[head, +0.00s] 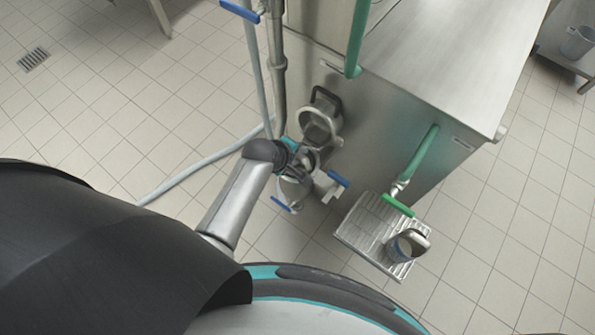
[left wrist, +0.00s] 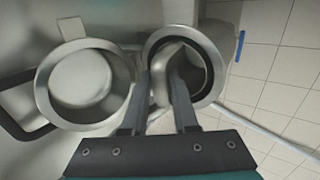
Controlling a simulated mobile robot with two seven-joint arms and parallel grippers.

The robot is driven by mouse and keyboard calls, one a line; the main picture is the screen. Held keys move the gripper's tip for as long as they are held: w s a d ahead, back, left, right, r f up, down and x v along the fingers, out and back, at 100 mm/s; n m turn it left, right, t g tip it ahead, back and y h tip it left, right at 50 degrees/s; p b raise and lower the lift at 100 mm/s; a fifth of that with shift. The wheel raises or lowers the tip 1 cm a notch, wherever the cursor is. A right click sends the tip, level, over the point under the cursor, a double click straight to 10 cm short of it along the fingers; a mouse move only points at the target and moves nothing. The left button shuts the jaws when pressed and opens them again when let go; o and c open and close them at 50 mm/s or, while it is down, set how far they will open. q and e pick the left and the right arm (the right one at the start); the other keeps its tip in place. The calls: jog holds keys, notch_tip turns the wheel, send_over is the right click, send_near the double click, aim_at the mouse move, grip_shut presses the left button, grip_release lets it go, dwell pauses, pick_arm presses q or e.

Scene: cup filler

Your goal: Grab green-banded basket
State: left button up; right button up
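A metal basket (head: 317,127) with a black handle hangs at the machine's side. It also shows at left in the left wrist view (left wrist: 42,92), as a round open rim. No green band can be made out on it. My left gripper (head: 308,163) is just below it in the head view, over a metal vessel (head: 294,190). In the left wrist view, the two fingers (left wrist: 162,97) are apart, beside the basket's right side and over the vessel's round opening (left wrist: 213,58). A curved metal piece shows between them; contact is unclear. My right gripper is out of view.
A steel machine (head: 440,60) with green pipes (head: 418,160) stands at right. A slatted tray (head: 362,228) holds a handled cup (head: 399,250). Blue-handled valves (head: 338,179) are close by my gripper. A grey hose (head: 195,165) crosses the tiled floor, which is clear at left.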

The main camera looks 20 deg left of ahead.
pick_arm(q)
jog(key=shift+f, duration=0.1)
grip_shut()
dwell(1.4)
